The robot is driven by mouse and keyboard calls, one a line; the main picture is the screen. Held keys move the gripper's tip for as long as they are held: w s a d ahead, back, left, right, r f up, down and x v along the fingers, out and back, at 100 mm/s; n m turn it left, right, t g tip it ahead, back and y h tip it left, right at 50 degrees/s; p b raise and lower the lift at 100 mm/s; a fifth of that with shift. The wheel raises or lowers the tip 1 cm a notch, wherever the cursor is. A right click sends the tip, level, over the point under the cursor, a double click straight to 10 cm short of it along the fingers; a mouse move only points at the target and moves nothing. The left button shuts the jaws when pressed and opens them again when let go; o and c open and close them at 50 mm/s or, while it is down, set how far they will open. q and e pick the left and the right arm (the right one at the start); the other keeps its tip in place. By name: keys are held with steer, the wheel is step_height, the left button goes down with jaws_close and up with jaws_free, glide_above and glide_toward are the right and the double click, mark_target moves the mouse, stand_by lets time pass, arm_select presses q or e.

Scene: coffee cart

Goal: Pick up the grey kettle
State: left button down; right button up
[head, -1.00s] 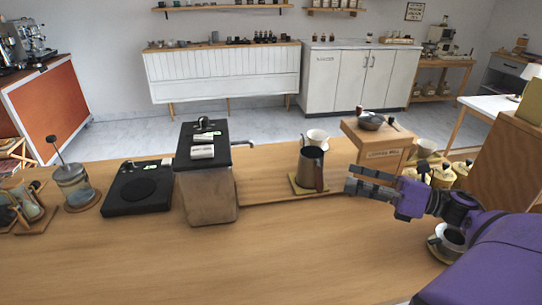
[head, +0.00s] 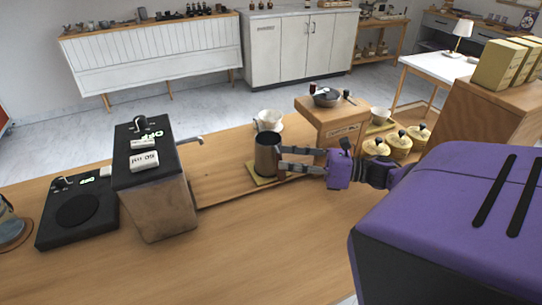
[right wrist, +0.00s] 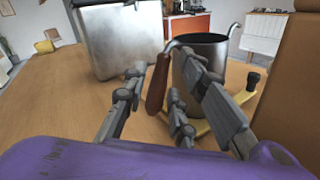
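The grey kettle (head: 267,154) is a dark grey metal jug. It stands upright on a small yellow-green mat (head: 260,181) on the wooden counter. In the right wrist view the kettle (right wrist: 200,47) shows its brown handle (right wrist: 157,84) turned toward my gripper. My right gripper (head: 288,161) reaches in from the right, close beside the kettle on its handle side. In the right wrist view my right gripper (right wrist: 163,78) has its fingers apart, with the handle between them and a gap to the left finger. My left gripper is out of view.
A black-topped boxy machine (head: 155,185) stands left of the kettle, with a flat black scale-like device (head: 77,209) beyond it. A white cup (head: 268,120) is behind the kettle. A wooden box (head: 330,122) and yellow canisters (head: 398,146) stand to the right. The front counter is clear.

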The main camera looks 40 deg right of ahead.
steer(key=shift+w+a+f, duration=0.15)
steer(key=shift+w, duration=0.1)
steer(key=shift+c, duration=0.4)
jaws_close()
steer(key=shift+r, duration=0.2)
